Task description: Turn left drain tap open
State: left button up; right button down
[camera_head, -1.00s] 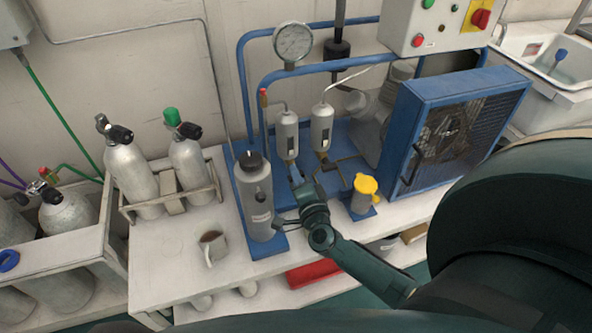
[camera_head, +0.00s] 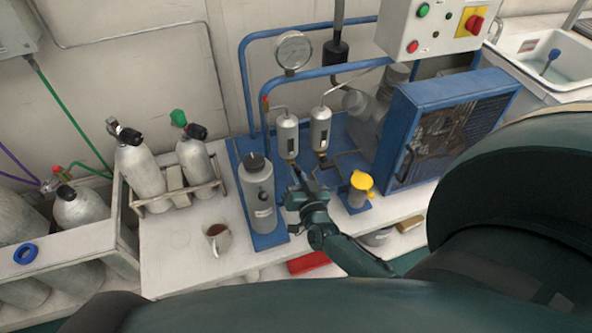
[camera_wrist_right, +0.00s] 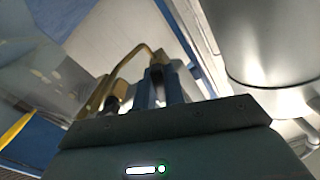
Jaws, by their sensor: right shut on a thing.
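The left drain tap (camera_head: 291,161) is a small brass fitting under the left grey separator cylinder (camera_head: 287,134). My right gripper (camera_head: 296,175) is at this tap, its fingertips pointing up toward the cylinder's bottom. In the right wrist view its two fingers (camera_wrist_right: 160,84) are close together and shut on the tap's small handle, which they mostly hide. A brass pipe (camera_wrist_right: 132,62) curves beside the fingers there. The right drain tap (camera_head: 322,158) hangs under the second separator cylinder (camera_head: 320,128), apart from the gripper. My left gripper is not in view.
A grey canister (camera_head: 258,197) stands just left of the gripper. A yellow-capped cup (camera_head: 360,188) stands to its right, before the blue-framed compressor (camera_head: 445,125). A mug (camera_head: 217,238) sits on the white bench. A pressure gauge (camera_head: 293,50) is above.

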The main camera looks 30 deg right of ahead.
jog(key=shift+n+p, duration=0.35)
jog(key=shift+n, duration=0.75)
jog(key=c, duration=1.5)
grip_release()
jog(key=v, duration=1.3)
jog(key=shift+a, duration=0.1)
